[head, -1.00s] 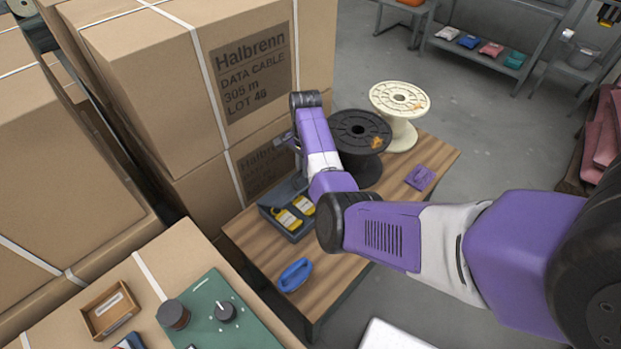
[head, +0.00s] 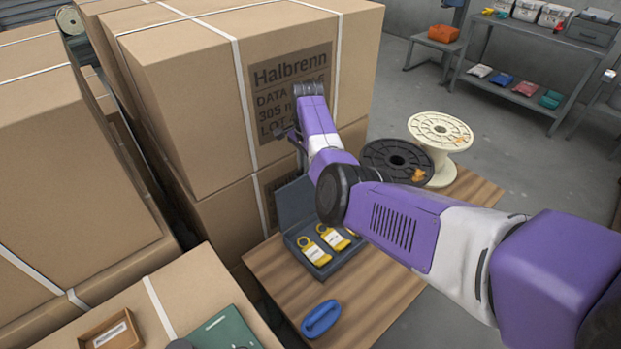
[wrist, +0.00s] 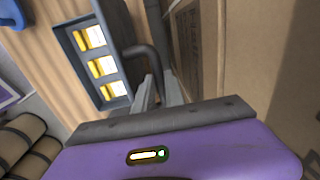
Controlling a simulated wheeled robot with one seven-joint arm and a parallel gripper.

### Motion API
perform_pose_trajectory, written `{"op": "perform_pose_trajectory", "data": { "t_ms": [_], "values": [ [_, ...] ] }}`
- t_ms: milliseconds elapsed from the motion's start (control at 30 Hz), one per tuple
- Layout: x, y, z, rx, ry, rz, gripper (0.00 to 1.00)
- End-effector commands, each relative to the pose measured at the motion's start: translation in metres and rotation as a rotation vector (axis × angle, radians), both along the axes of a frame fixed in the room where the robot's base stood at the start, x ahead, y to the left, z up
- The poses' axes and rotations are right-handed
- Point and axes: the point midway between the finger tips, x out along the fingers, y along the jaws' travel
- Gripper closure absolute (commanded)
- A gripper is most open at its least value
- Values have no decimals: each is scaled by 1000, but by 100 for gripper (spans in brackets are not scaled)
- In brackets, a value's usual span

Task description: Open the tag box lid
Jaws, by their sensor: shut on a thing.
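The tag box (head: 338,265) is a grey box on the wooden table, with yellow tags (head: 315,250) inside. Its grey lid (head: 296,203) stands raised along the back edge, near the cartons. In the wrist view the box (wrist: 68,48) lies at upper left with its yellow tags showing, and a dark bent handle (wrist: 148,55) runs from the lid to the fingers. My gripper (wrist: 160,92) is shut on this handle. In the head view my gripper (head: 297,138) is above the lid, partly hidden by my arm.
Tall stacked cartons (head: 210,90) stand close behind the lid. A black spool (head: 385,153) and a cream spool (head: 440,135) stand at the table's far end. A blue ring-shaped thing (head: 320,318) lies in front of the box. The table's front right is clear.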

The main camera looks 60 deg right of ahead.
Motion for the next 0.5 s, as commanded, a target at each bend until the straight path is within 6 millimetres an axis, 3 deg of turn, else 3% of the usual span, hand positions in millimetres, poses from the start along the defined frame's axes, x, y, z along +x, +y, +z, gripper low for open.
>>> {"op": "perform_pose_trajectory", "data": {
  "t_ms": [33,500],
  "values": [
    [4,1,-8,4,1,2,100],
    [18,-2,-5,5,-2,1,100]
  ]
}}
